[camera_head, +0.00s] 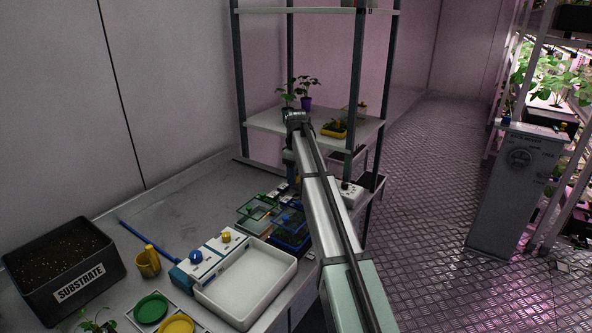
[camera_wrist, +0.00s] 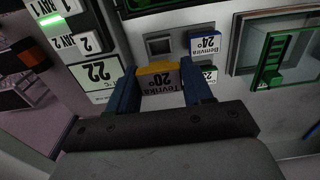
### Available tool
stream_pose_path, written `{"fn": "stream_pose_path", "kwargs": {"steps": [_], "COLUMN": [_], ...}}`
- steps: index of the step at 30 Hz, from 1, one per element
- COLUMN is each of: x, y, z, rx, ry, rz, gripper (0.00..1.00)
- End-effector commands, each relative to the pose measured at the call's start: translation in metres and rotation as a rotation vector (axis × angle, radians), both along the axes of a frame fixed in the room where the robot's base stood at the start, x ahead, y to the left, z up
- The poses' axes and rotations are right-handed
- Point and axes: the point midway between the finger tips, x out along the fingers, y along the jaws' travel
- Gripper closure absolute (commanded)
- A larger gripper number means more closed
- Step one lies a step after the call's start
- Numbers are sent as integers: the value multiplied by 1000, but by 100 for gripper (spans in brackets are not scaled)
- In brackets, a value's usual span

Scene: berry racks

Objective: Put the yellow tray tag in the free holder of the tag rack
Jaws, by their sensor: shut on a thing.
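In the wrist view my gripper (camera_wrist: 159,72) has its two blue fingers shut on the yellow tray tag (camera_wrist: 158,79), one on each side of it. The tag has a yellow edge and a pale face reading "Tevrika 20°", upside down. Just beyond it is a pale panel, apparently the tag rack, with an empty-looking grey square holder (camera_wrist: 160,45). I cannot tell whether the held tag touches the rack. In the head view my arm hides most of this.
A white device (camera_wrist: 92,75) with number labels and a green light is close on the left. A green-framed clear-lidded tray (camera_wrist: 285,60) is on the right. In the head view, a white basin (camera_head: 285,266) and a blue tray (camera_head: 288,238) stand nearby; a shelf (camera_head: 362,133) rises behind.

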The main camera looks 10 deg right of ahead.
Motion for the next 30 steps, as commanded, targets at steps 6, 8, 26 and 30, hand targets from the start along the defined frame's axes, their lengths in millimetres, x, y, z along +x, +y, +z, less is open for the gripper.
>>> {"fn": "stream_pose_path", "kwargs": {"steps": [6, 8, 26, 30], "x": [-1, -1, 0, 0], "y": [0, 0, 0, 0], "z": [-19, -23, -64, -67], "rx": [0, 1, 0, 0], "ry": [1, 1, 1, 1], "rz": [0, 0, 1, 1], "gripper": [78, 78, 78, 78]}}
